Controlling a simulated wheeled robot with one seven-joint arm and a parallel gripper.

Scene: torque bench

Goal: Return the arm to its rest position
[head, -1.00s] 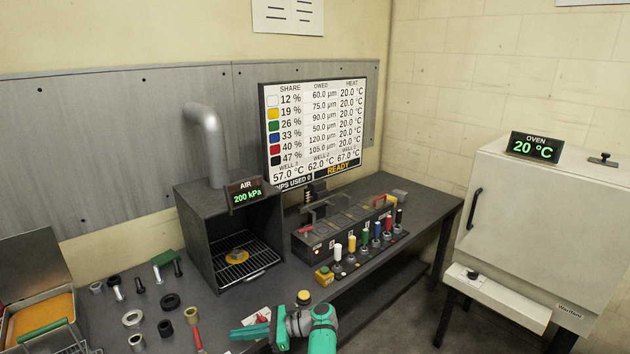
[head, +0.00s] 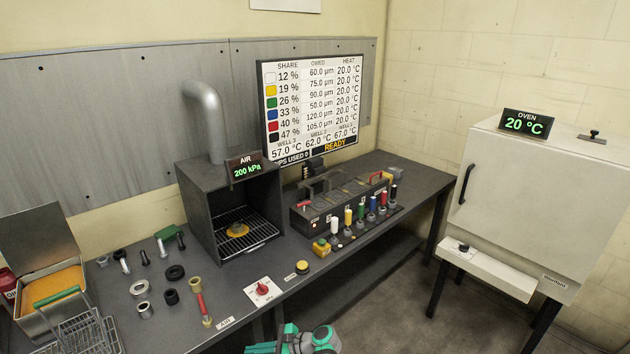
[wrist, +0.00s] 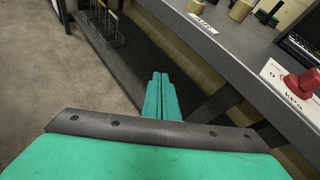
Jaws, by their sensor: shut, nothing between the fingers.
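My arm (head: 310,340) shows at the bottom edge of the head view, a teal and grey piece in front of the workbench. In the wrist view my gripper (wrist: 160,78) has its two teal fingers side by side and touching, with nothing between them. The fingers hang in front of the bench edge, over the dark space below the bench top (wrist: 225,45). In the head view most of the arm is cut off by the frame.
A red knob on a white plate (head: 264,290) and a yellow button (head: 302,267) sit near the bench's front edge. A wire basket (head: 85,332) and an orange-filled tray (head: 52,287) stand at left. An oven (head: 535,205) stands at right. The floor (head: 400,310) in front is clear.

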